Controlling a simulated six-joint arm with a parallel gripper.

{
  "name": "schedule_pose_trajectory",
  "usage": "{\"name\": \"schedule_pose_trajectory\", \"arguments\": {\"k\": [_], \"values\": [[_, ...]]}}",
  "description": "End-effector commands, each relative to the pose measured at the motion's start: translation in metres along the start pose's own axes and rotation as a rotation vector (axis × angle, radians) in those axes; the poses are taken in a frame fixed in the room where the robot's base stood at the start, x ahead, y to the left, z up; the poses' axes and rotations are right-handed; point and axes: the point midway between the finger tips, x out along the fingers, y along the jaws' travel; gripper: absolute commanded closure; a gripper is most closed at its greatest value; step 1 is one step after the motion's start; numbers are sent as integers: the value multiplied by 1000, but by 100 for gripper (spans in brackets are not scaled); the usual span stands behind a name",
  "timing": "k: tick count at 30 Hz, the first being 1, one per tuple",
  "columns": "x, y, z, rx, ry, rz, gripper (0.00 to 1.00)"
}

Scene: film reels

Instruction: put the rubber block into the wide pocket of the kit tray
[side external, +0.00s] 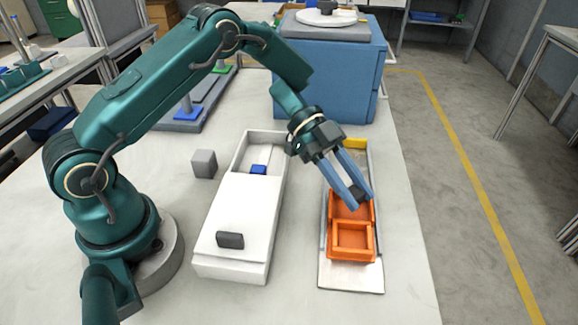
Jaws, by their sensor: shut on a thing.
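The orange kit tray (374,246) stands on a pale board at the right of the table. It has a front pocket showing an orange floor and a rear pocket partly hidden by my gripper. I cannot tell for certain which pocket is wider. My gripper (358,194) points down at the rear part of the tray, its blue fingers shut on a small dark block, taken to be the rubber block (359,193). The block is mostly hidden between the fingertips. It is over or in the rear pocket; its exact height is unclear.
A long white box (228,211) with a dark block-like piece (230,240) on top lies left of the tray, with a blue block (258,169) in its open end. A grey cube (204,163) is further left. A large blue box (330,80) stands behind.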

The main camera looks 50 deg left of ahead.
Motion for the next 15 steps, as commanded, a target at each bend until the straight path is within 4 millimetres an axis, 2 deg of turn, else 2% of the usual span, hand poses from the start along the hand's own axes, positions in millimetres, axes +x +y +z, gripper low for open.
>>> {"name": "schedule_pose_trajectory", "arguments": {"k": [15], "values": [[4,0,7,1,1,-1,100]]}}
